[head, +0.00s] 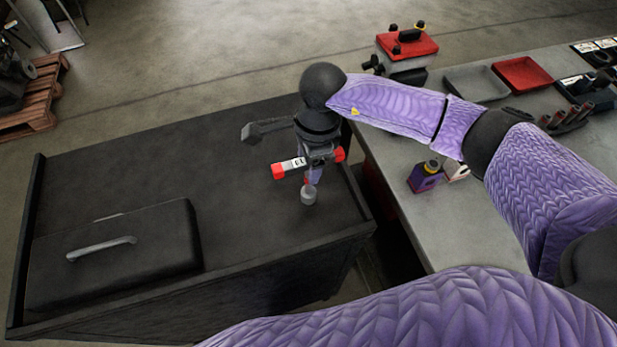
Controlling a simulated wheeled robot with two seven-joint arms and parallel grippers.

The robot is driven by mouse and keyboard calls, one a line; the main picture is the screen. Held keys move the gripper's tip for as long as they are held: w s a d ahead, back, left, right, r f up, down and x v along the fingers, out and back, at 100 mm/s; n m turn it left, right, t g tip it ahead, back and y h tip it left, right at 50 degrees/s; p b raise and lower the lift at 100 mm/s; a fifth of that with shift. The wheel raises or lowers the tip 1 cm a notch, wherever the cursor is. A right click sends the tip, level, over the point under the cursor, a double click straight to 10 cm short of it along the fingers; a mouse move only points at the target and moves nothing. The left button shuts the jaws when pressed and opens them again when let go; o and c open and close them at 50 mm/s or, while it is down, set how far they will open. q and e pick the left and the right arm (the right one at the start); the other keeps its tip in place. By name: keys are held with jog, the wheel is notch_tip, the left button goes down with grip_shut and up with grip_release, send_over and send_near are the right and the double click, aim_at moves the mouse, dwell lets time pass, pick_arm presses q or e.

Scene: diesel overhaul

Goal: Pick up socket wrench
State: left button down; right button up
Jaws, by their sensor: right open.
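A small grey cylinder (308,195), which looks like the socket end of the socket wrench, shows on the black cabinet top near its right edge. A short purple and red part shows just above it, and the rest is hidden behind my right gripper. My right gripper (311,164) is open, with red-tipped fingers spread left and right, and points down over this spot. I cannot tell whether the fingers touch the wrench. My left gripper is not in view.
A black case (115,255) with a grey handle sits on the cabinet top (150,160) at left. The cabinet's middle is clear.

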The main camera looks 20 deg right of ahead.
grip_shut()
dwell(1.4)
